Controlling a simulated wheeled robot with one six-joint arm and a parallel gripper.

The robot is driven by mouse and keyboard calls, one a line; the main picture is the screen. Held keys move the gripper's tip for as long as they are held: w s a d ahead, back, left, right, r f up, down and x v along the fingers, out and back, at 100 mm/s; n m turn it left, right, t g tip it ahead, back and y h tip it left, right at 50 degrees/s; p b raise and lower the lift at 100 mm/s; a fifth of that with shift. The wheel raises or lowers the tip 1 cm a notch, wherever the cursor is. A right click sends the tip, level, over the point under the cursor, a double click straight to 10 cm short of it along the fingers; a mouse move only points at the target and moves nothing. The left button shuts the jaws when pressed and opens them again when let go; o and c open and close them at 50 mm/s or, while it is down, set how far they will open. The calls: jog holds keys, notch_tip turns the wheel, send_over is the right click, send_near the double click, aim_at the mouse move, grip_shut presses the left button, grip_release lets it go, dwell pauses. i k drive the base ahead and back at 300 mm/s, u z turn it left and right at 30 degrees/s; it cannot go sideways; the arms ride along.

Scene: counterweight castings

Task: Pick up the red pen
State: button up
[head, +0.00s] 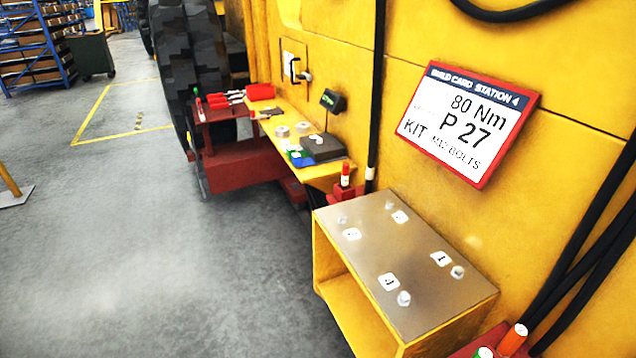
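Several pen-like things show, and I cannot tell for certain which is the red pen. A red pen-like cylinder with a white band (345,174) stands upright on a red block beside the yellow ledge. An orange-red cylinder with a white end (512,341) leans in a red holder at the bottom right edge. At the far end of the ledge, a small thin red and green item (199,106) stands upright, too small to make out. My gripper is not in view.
A yellow box with a metal top (430,262) bearing numbered labels and bolts stands in front. The yellow ledge (290,125) carries tape rolls, a dark block and red items. Grey floor (150,240) at left is clear.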

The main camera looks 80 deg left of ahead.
aim_at(344, 173)
jog(key=u, duration=0.85)
jog(key=k, duration=1.1)
jog(key=u, duration=0.8)
jog(key=i, duration=0.9)
jog(key=u, duration=1.25)
jog(key=k, duration=1.25)
jog(key=u, duration=0.85)
jog(key=i, duration=1.45)
jog(key=z, duration=0.35)
jog(key=i, duration=1.1)
jog(key=z, duration=0.7)
